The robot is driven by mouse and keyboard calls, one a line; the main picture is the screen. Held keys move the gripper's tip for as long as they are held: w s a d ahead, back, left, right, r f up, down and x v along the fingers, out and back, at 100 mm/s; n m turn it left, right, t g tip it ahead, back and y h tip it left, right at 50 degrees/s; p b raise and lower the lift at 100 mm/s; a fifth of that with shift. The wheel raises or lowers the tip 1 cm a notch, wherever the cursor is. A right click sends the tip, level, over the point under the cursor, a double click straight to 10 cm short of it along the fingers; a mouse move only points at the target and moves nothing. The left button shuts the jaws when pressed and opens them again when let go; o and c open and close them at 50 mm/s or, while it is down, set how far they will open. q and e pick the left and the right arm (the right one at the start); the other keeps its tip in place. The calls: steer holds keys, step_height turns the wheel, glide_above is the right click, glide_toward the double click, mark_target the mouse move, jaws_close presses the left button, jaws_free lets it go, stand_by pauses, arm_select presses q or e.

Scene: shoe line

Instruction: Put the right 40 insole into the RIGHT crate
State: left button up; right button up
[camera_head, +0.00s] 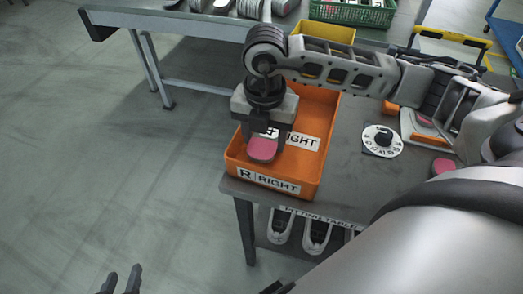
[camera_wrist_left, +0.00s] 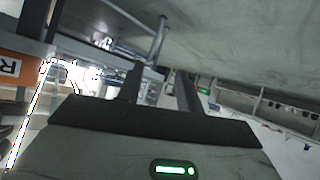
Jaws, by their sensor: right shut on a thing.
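The orange RIGHT crate (camera_head: 310,181) sits on the near end of the fitting table, with RIGHT labels on its front wall and inside. My right gripper (camera_head: 264,134) points down over the crate's near part. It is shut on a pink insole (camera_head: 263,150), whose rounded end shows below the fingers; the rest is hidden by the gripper. I cannot tell whether the insole touches the crate floor. Its size mark is not readable. My left gripper (camera_head: 122,281) is at the bottom left, away from the table, its two fingers apart and empty. Its fingers also show in the left wrist view (camera_wrist_left: 160,90).
A white round dial (camera_head: 382,141) with numbers lies on the table. Another orange container (camera_head: 425,132) and a pink piece (camera_head: 443,166) are further right. A yellow crate (camera_head: 325,34) and a green crate (camera_head: 352,13) are behind. Shoes (camera_head: 317,232) stand below the table.

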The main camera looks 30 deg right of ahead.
steer(key=shift+w+f, duration=0.2)
steer(key=shift+f, duration=0.1)
steer(key=f+b, duration=0.3)
steer(key=shift+w+a+f, duration=0.1)
steer(key=shift+w+f, duration=0.1)
steer(key=shift+f, duration=0.1)
arm_select(q)
steer(key=shift+d+f, duration=0.1)
steer(key=shift+f, duration=0.4)
arm_select(e)
steer(key=shift+r, duration=0.15)
arm_select(q)
steer(key=shift+f, duration=0.1)
arm_select(e)
steer(key=o, duration=0.6)
steer(key=shift+f, duration=0.2)
steer(key=shift+o, duration=0.4)
steer(key=shift+r, duration=0.15)
